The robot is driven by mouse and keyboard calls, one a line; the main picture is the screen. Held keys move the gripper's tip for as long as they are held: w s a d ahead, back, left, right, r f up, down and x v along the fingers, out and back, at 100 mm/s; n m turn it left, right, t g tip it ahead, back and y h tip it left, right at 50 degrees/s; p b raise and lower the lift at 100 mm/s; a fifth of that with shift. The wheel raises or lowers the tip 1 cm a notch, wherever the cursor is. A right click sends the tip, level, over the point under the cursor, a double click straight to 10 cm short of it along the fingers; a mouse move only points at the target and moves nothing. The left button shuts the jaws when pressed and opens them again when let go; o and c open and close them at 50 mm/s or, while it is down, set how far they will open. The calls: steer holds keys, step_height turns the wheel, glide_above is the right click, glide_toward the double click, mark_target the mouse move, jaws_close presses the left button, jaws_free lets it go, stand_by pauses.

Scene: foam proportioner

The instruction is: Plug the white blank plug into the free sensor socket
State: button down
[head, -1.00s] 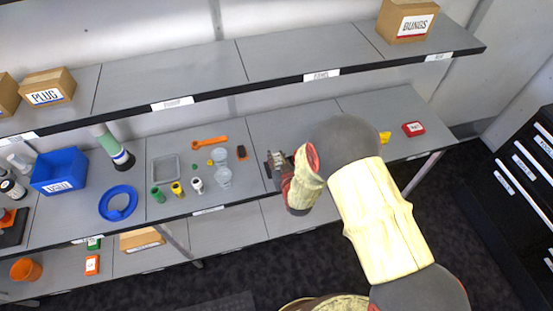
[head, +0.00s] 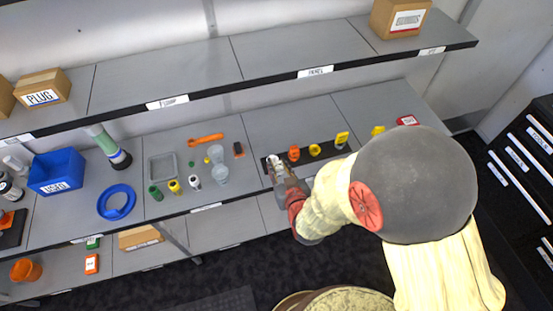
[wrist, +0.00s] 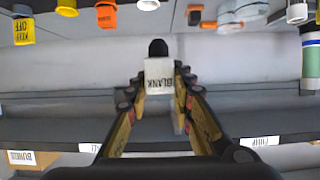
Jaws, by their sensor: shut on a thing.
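The white blank plug (wrist: 159,72) is a white block marked BLANK with a black round end. In the wrist view it sits between the fingertips of my gripper (wrist: 160,88), which is shut on it. In the head view my gripper (head: 278,176) is over the left end of a dark strip (head: 324,152) on the lower shelf, with the plug's white top (head: 272,160) just showing. I cannot tell whether the plug touches the strip. Orange (head: 294,153) and yellow (head: 314,150) fittings stand along the strip. I cannot make out the free socket.
The upper shelf (head: 270,58) overhangs behind. My arm covers the shelf's right part.

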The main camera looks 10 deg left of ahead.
mark_target(279, 166)
steer(key=shift+s+d+r+p, duration=0.1)
steer(key=shift+s+r+p, duration=0.2)
steer(key=shift+r, duration=0.3)
steer(key=shift+r+p, duration=1.2)
steer(key=shift+r, duration=0.85)
steer(key=shift+w, duration=0.1)
